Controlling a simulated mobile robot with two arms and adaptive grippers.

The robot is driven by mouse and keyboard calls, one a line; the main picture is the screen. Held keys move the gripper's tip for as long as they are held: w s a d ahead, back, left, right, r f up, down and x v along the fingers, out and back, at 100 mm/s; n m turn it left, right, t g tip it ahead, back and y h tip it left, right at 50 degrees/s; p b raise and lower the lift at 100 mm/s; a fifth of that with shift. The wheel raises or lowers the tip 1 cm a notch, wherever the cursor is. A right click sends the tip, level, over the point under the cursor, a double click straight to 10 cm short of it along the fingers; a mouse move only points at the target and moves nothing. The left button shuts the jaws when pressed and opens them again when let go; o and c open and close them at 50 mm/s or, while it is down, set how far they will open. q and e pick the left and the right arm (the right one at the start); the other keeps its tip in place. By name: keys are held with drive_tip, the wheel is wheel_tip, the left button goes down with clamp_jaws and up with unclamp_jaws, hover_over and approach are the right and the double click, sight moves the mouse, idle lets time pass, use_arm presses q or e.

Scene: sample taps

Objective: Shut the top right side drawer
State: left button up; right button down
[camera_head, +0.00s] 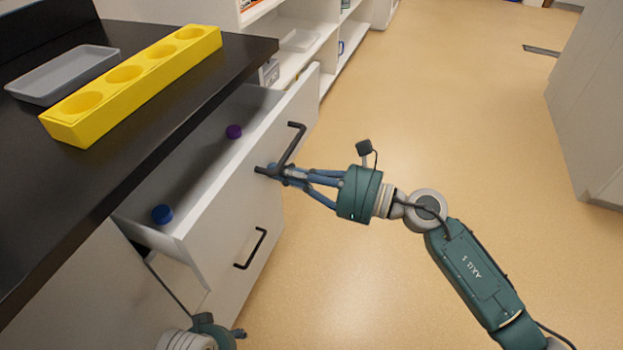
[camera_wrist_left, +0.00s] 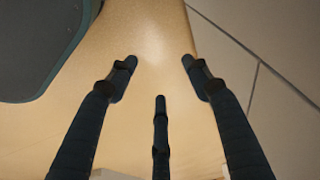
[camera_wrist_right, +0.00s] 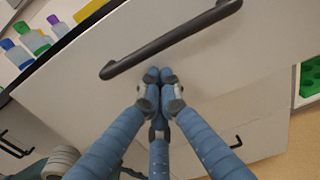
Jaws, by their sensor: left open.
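The top right side drawer (camera_head: 225,185) is pulled out from under the black counter, its pale front facing right. Its dark bar handle (camera_head: 291,148) also crosses the right wrist view (camera_wrist_right: 165,43). My right gripper (camera_head: 279,173) is at the drawer front by the handle's near end. In the right wrist view its blue fingers (camera_wrist_right: 160,77) are together, tips against or just before the front panel, beside the handle rather than around it. My left gripper (camera_head: 239,333) is low at the bottom edge, mostly cut off; its fingers (camera_wrist_left: 157,75) are spread and empty.
A blue-capped item (camera_head: 162,214) and a purple-capped one (camera_head: 234,131) stand in the drawer. Below is another drawer with a dark handle (camera_head: 250,248). A yellow rack (camera_head: 135,85) and grey tray (camera_head: 66,75) lie on the counter (camera_head: 245,52). Tan floor (camera_head: 450,130) is open to the right.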

drive_tip(key=x, duration=0.7)
drive_tip(key=b+x, duration=0.1)
drive_tip(key=x, duration=0.4)
drive_tip(key=shift+w+a, duration=0.1)
drive_tip(key=shift+a, duration=0.3)
drive_tip(key=shift+w+a, duration=0.2)
drive_tip(key=shift+a, duration=0.4)
use_arm(q)
drive_tip(key=v, duration=0.3)
drive_tip(key=shift+w+d+r, duration=0.1)
drive_tip(key=shift+d+r, duration=0.05)
drive_tip(key=shift+r, duration=0.3)
use_arm(e)
drive_tip(key=shift+r, duration=0.15)
